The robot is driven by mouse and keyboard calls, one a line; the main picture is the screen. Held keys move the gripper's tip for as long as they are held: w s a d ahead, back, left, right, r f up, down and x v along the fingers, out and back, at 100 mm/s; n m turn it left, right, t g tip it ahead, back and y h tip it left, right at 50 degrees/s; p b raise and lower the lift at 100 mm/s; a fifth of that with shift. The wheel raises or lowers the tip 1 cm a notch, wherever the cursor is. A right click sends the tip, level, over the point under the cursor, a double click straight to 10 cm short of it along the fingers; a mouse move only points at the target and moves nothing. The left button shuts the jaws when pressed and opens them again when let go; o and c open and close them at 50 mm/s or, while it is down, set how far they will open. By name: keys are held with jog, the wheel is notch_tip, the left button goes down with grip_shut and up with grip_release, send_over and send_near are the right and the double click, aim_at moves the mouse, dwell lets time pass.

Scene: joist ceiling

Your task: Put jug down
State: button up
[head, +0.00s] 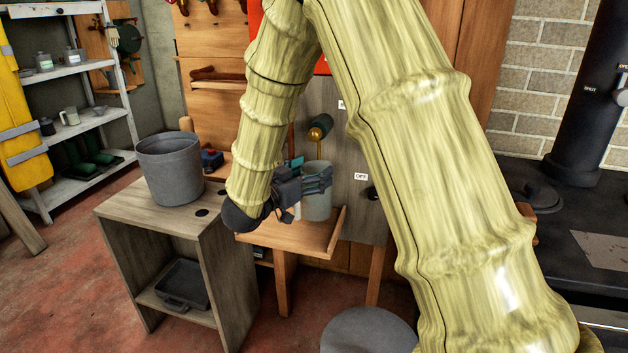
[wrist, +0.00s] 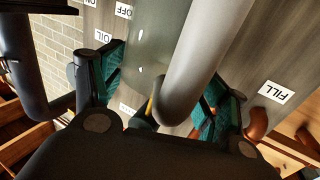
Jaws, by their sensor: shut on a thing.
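The jug (head: 317,203) is a pale grey-green vessel at the middle of the head view, upright, over a small wooden shelf (head: 290,236) in front of a grey panel. My gripper (head: 305,186) is at its upper left side and shut on it. In the wrist view, the teal-padded fingers of my gripper (wrist: 166,88) stand on both sides of a smooth light grey rounded part (wrist: 205,60), seemingly part of the jug. My gripper and arm partly hide the jug. I cannot tell whether its base touches the shelf.
A round grey stool top (head: 367,333) is below. A black stove (head: 560,215) stands right.

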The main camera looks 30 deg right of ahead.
jog(key=shift+w+f+b, duration=0.1)
jog(key=shift+f+b, duration=0.6)
jog(key=shift+b, duration=0.05)
jog(key=shift+f, duration=0.15)
jog(key=o, duration=1.8)
jog(key=p+v, duration=0.3)
jog(key=v, duration=0.9)
